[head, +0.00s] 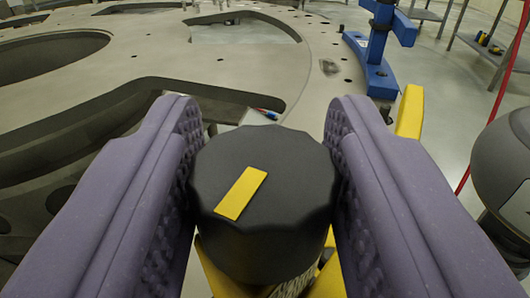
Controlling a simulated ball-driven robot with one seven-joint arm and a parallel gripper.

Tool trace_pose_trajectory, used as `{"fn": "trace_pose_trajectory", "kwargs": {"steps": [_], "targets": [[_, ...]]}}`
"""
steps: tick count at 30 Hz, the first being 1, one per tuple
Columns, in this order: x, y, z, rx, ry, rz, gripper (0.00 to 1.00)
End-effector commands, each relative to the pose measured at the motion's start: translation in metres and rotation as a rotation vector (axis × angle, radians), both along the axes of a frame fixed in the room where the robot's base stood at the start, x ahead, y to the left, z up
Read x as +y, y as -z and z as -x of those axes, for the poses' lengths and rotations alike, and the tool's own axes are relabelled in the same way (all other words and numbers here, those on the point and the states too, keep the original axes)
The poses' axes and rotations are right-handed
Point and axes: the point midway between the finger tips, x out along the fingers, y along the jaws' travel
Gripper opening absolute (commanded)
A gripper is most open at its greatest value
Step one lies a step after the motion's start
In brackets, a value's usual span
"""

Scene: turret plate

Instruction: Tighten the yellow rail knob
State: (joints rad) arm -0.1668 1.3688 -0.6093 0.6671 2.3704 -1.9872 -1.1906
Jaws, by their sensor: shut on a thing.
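The rail knob (275,165) is a dark, faceted round knob with a yellow bar mark (241,193) on its top, seen in the head view at the lower middle. The mark lies at a slant, its upper end to the right. Below the knob, yellow rail parts (215,272) and a bit of threaded or ribbed metal show. My gripper (266,170) has two purple padded fingers, one on each side of the knob. It is shut on the knob. The underside of the knob is mostly hidden.
A large grey plate (215,72) with big cutouts and small holes spreads behind the knob. A blue fixture (373,65) stands on the right beyond it. A yellow upright piece (410,112) is close behind the right finger. A dark grey rounded object (505,165) and a red line are at far right.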

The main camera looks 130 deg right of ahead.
Motion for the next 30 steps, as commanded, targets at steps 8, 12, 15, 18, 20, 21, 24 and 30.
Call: {"fn": "trace_pose_trajectory", "kwargs": {"steps": [8, 12, 15, 18, 20, 21, 24, 30], "targets": [[-0.0006, -0.0003, 0.0, -0.001, 0.023, 0.001, 0.14], [-0.0007, -0.0006, 0.0001, -0.001, 0.022, 0.001, 0.14], [-0.0008, -0.0007, 0.0, 0.0, 0.022, 0.001, 0.14], [-0.0008, -0.0007, 0.0, -0.001, 0.022, 0.001, 0.62], [-0.0008, -0.0006, 0.0, -0.001, 0.022, 0.001, 0.64], [-0.0008, -0.0006, 0.0, -0.001, 0.022, 0.001, 0.64], [-0.0006, -0.0005, 0.0, -0.001, 0.022, 0.001, 0.64], [-0.0039, -0.0007, 0.0009, 0.0, 0.022, 0.0, 0.64]]}}
